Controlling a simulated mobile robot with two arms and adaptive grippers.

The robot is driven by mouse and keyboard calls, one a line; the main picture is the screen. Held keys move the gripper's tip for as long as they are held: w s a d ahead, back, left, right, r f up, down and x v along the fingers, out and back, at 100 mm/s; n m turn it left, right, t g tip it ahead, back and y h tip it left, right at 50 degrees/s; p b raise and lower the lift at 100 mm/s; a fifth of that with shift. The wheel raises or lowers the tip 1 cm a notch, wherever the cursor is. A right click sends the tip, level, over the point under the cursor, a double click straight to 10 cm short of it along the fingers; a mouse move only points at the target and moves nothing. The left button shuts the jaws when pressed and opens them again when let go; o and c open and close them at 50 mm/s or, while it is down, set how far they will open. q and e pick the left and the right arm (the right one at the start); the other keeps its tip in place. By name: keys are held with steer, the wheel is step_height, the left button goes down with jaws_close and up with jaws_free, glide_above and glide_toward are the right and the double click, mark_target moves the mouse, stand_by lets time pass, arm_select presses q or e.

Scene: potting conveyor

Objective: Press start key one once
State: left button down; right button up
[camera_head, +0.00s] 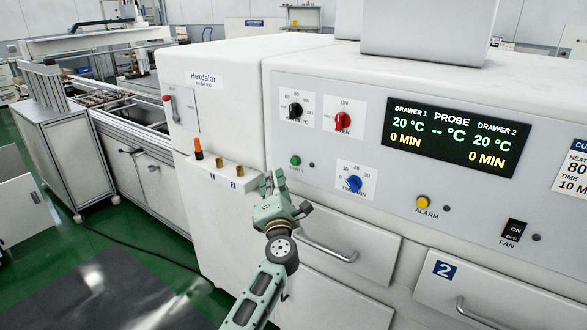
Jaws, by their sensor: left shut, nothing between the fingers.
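A small round green button (295,160) sits on the light grey control panel (330,135), below the black knob. The text under it is too small to read with certainty. My left gripper (272,178) is shut and empty, in front of the machine, just below and left of the green button in the picture. I cannot tell how far it stands from the panel, and I see no contact with the button. A small dark dot (312,165) is just right of the button. My right gripper is not in view.
The panel also has a black knob (295,110), a red knob (343,120), a blue knob (354,184), a display (444,137) and a yellow alarm button (423,202). A drawer handle (327,249) juts out below.

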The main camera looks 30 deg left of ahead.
mark_target(294, 161)
arm_select(q)
steer(key=shift+w+d+b, duration=0.15)
steer(key=shift+w+b, duration=0.7)
steer(key=shift+w, duration=1.25)
steer(key=shift+w, duration=0.45)
steer(key=shift+w+b, duration=0.4)
steer(key=shift+b, duration=0.05)
stand_by(0.3)
steer(key=shift+s+r, duration=0.1)
steer(key=shift+s, duration=0.05)
steer(key=shift+s+p, duration=0.7)
steer(key=shift+s, duration=0.05)
